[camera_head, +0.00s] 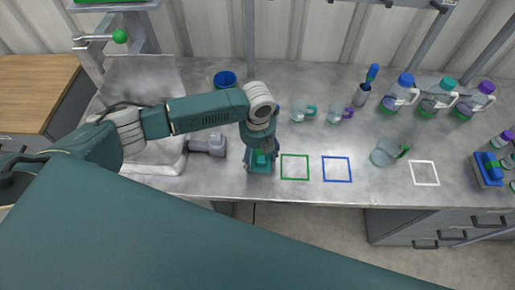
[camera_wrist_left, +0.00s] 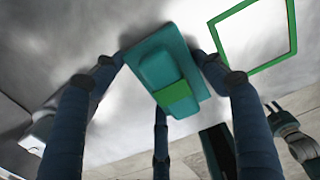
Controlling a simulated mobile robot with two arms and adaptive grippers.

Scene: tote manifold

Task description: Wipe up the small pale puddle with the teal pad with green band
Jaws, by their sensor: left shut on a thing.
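The teal pad with green band (camera_head: 261,163) is at the front part of the grey counter, left of the green square outline. My left gripper (camera_head: 261,152) points down over it and is shut on it. In the left wrist view the pad (camera_wrist_left: 165,58) sits between the dark fingers, with its green band (camera_wrist_left: 176,95) facing the camera. The pad appears to be at or close to the counter surface; I cannot tell whether it touches. I cannot make out the small pale puddle; the arm and pad cover part of the counter.
Green (camera_head: 294,167), blue (camera_head: 337,169) and white (camera_head: 425,173) square outlines mark the counter. A clear jug (camera_head: 384,153) stands between the blue and white ones. Mugs (camera_head: 303,112) and capped bottles (camera_head: 401,94) stand behind. A blue rack (camera_head: 488,170) is at right.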

